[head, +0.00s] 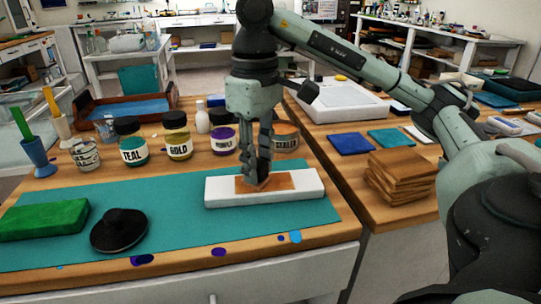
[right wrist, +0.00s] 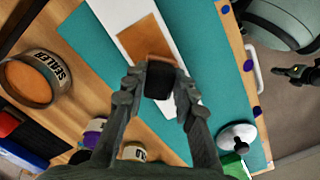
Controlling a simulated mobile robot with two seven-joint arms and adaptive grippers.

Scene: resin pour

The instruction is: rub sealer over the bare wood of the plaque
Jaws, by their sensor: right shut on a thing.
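The plaque (head: 222,190) is a white slab on the teal mat, with a brown bare-wood patch (head: 283,182) in its middle. It also shows at the top of the right wrist view (right wrist: 113,12). My right gripper (head: 259,178) is over the patch, shut on a small dark pad (right wrist: 160,82) with a brownish edge facing the wood. The pad is at or just above the wood; contact cannot be told. The open sealer tin (head: 286,137), holding amber-brown contents, stands behind the plaque; its label reads SEALER in the right wrist view (right wrist: 52,68). My left gripper is not in view.
Jars labelled teal (head: 132,148) and gold (head: 178,143), and a purple one (head: 223,140), stand behind the mat (head: 165,200). Stacked wood (head: 402,177) is on the right bench.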

